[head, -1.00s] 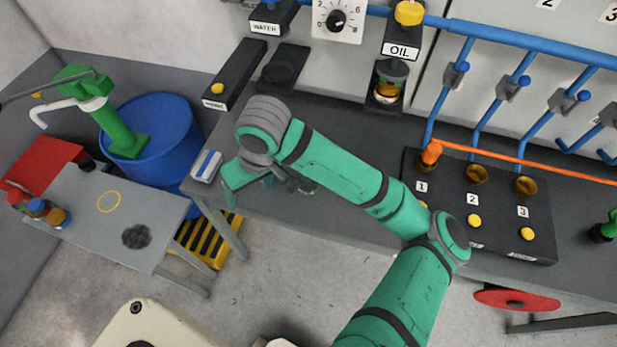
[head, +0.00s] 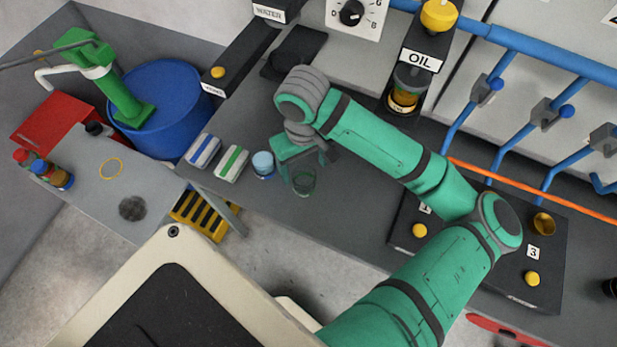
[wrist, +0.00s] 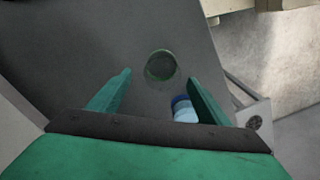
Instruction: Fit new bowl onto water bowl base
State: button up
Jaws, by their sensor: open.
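A clear, green-tinted glass bowl (head: 304,182) stands on the grey bench near its front edge. It also shows in the wrist view (wrist: 161,65), between and slightly beyond my fingertips. My gripper (head: 311,157) is open and empty, close above and behind the bowl in the head view. In the wrist view my two green fingers (wrist: 160,76) are spread wide, apart from the bowl. A black base (head: 293,52) sits at the back of the bench by the WATER label (head: 269,12). Nothing glass shows on it, though its top is partly cut by shadow.
A blue-lidded jar (head: 263,165), a green-striped box (head: 232,163) and a blue-striped box (head: 203,150) stand left of the bowl. The OIL unit (head: 405,92) holds an amber-filled glass at the back. A black panel (head: 520,265) lies to the right.

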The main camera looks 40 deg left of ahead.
aim_at(304, 182)
jog(key=shift+s+a+f, duration=0.1)
jog(key=shift+s+f, duration=0.15)
jog(key=shift+f, duration=0.3)
jog(key=shift+s+a+f, duration=0.1)
jog(key=shift+s+f, duration=0.15)
jog(key=shift+f, duration=0.3)
jog(key=shift+w+d+f, duration=0.15)
jog(key=shift+f, duration=1.15)
jog(key=shift+w+d+f, duration=0.1)
jog(key=shift+w+f, duration=0.05)
jog(key=shift+f, duration=1.15)
jog(key=c, duration=1.3)
jog(key=shift+r, duration=0.15)
